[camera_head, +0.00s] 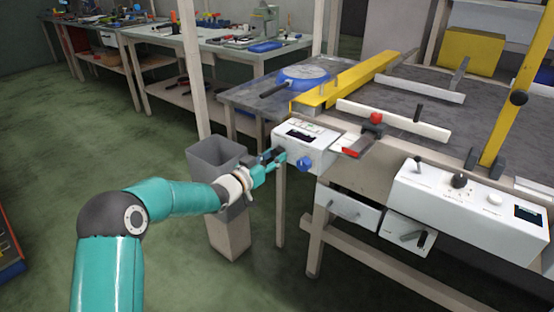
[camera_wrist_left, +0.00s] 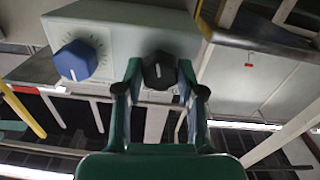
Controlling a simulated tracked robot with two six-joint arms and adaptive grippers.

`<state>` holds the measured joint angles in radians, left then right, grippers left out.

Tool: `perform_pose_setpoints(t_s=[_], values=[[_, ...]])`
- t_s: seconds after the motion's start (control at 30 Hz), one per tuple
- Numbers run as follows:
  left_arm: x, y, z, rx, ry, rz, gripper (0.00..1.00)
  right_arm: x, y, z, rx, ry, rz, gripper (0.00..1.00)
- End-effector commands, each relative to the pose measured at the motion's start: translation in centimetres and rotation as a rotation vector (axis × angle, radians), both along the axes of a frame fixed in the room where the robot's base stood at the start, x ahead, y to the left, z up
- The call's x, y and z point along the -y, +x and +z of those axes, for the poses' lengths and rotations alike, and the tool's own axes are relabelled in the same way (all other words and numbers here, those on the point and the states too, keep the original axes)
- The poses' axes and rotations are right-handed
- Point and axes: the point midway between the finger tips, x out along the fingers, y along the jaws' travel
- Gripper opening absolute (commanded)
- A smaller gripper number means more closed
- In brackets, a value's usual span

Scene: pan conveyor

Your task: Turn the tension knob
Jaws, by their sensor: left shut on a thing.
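A white control box (camera_head: 316,147) is mounted at the near left corner of the workbench. It carries a blue knob (camera_head: 305,163) and a black knob (camera_wrist_left: 159,70) on the same face. The blue knob, with a dial scale around it, also shows in the left wrist view (camera_wrist_left: 76,61). My left gripper (camera_head: 274,157) is at the box, with its fingers (camera_wrist_left: 160,85) on both sides of the black knob and shut on it. The blue knob is free beside the gripper. I cannot read which knob is labelled tension. My right gripper is not in view.
A grey bin (camera_head: 215,155) stands below and left of the box. A yellow beam (camera_head: 345,83) and a red-handled clamp (camera_head: 362,139) are on the bench. A second white control panel (camera_head: 468,212) is at the right. The green floor at left is open.

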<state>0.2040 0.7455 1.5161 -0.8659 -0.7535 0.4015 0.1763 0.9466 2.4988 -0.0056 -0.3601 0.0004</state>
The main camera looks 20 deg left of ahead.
Motion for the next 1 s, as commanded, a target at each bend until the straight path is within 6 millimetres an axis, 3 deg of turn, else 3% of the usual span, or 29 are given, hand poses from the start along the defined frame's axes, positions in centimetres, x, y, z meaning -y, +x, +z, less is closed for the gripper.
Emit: perform_pose_setpoints(t_s=[0.6,1.0], values=[[0.3,-0.1,-0.5,0.113,0.317,-0.012,0.04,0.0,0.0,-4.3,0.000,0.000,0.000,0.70],[0.3,-0.1,-0.4,0.168,0.475,-0.014,0.04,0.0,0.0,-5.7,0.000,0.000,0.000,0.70]])
